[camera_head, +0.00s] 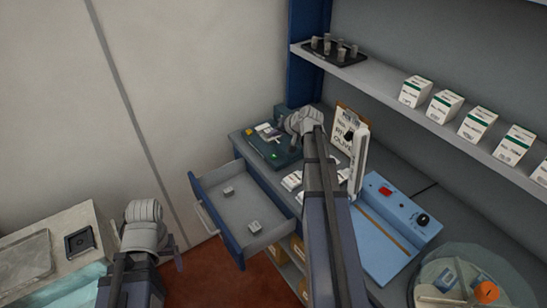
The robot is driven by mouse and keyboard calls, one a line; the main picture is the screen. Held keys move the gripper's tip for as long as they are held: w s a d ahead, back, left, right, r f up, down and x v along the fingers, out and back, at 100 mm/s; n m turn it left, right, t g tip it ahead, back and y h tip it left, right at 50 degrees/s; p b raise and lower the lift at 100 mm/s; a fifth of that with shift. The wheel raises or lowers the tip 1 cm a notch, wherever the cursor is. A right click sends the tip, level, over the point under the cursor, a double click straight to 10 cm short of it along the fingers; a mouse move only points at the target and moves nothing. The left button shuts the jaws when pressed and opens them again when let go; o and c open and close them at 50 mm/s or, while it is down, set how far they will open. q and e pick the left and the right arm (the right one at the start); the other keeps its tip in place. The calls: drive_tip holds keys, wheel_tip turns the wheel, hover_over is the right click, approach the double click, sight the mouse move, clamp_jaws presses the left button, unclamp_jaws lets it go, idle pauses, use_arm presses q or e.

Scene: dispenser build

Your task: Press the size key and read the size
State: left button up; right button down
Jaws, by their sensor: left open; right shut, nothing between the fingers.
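A dark green device (284,158) stands at the back of the counter. A yellow key (249,132), a small pale panel (267,131) and a lit green spot (274,155) show on it. I cannot read any size there, nor tell which key is the size key. My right gripper (281,138) is shut and empty, over or beside the device; its wrist hides part of it, and I cannot tell if the fingertips touch a key. My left gripper (172,252) is open and empty, low at the left, away from the counter.
An open drawer (208,182) with two small grey blocks juts out below the counter. A clipboard (343,122) with a lettered sheet stands behind my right arm. A blue device (407,209) with a red button and a round clear container (447,256) are at right. White boxes line the shelf (382,89).

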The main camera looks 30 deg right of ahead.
sight(275, 157)
wheel_tip(275, 157, down, 8)
drive_tip(key=b, duration=0.7)
drive_tip(key=shift+b, duration=0.3)
drive_tip(key=shift+f, duration=0.1)
idle(1.3)
drive_tip(key=shift+f+b, duration=0.35)
drive_tip(key=shift+b, duration=0.05)
